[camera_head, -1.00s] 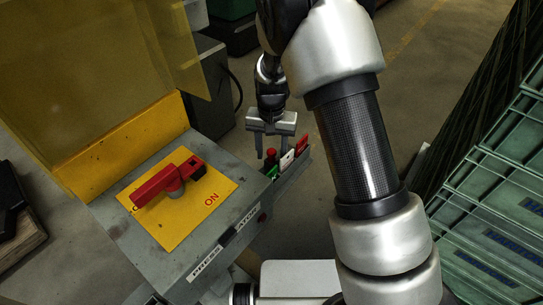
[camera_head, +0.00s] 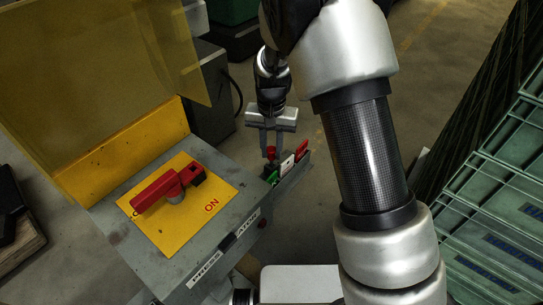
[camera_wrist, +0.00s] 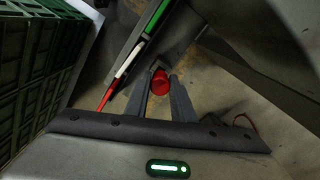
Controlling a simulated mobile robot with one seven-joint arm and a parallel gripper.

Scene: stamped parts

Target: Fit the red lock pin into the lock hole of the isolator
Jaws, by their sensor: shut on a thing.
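The isolator's red handle (camera_head: 160,188) lies across the yellow plate (camera_head: 175,228) marked ON, on top of the grey box. I cannot make out the lock hole clearly.
The grey holder (camera_head: 294,175) also carries green, white and red cards (camera_head: 301,151) close to the right of my gripper. A yellow see-through guard (camera_head: 110,60) rises behind the isolator. Green crates (camera_head: 500,200) are stacked at the right. Space above the box is clear.

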